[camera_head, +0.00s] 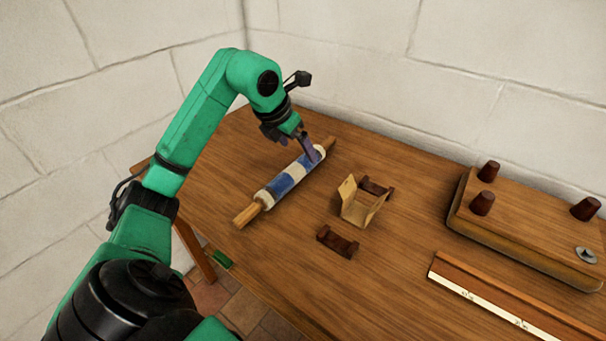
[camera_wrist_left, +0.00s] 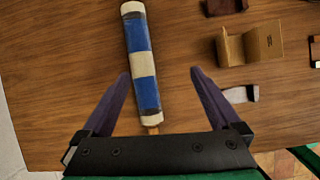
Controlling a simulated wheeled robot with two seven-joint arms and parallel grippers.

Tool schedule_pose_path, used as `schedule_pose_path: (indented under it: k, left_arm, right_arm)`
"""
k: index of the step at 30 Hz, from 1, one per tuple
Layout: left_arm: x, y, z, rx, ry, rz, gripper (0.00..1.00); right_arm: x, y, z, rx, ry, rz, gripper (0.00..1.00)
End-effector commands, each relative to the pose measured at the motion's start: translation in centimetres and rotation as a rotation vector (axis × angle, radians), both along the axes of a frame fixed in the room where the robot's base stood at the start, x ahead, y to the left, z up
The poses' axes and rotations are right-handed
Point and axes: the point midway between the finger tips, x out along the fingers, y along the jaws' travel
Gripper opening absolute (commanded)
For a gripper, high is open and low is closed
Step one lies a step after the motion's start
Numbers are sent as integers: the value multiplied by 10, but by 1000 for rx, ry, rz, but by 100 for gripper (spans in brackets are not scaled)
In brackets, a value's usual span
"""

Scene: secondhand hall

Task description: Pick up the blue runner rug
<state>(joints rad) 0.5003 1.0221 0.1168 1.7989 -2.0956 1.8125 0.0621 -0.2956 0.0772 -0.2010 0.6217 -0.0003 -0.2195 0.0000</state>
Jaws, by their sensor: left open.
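The blue runner rug (camera_head: 284,184) is a blue and white striped roll with bare wooden rod ends sticking out. It lies on the wooden table (camera_head: 250,140), slanting from near left to far right. My left gripper (camera_head: 312,150) is open at the roll's far right end in the head view, covering part of it. In the left wrist view the rug (camera_wrist_left: 141,65) runs away from between the open purple fingers of my left gripper (camera_wrist_left: 158,75), nearer the left finger. I cannot tell whether a finger touches it. My right gripper is not in view.
A tan open cardboard piece (camera_head: 358,208) stands right of the rug, with dark wooden cradles in front (camera_head: 337,243) and behind (camera_head: 376,188). A thick board with dark pegs (camera_head: 520,225) and a wooden rail (camera_head: 500,305) lie farther right. Walls bound the table's back.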

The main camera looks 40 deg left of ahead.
Motion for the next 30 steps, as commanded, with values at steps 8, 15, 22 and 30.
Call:
schedule_pose_path:
  k: [8, 15, 22, 30]
  left_arm:
    - [-3, 34, -32, 70, 87, 93, 97]
    - [17, 39, -79, 71, 82, 91, 97]
    - [31, 42, -113, 67, 85, 91, 97]
    - [38, 46, -132, 74, 80, 90, 97]
  right_arm:
    - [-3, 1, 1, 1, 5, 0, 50]
    - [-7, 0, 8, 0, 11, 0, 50]
    - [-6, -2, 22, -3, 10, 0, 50]
    - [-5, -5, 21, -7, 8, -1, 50]
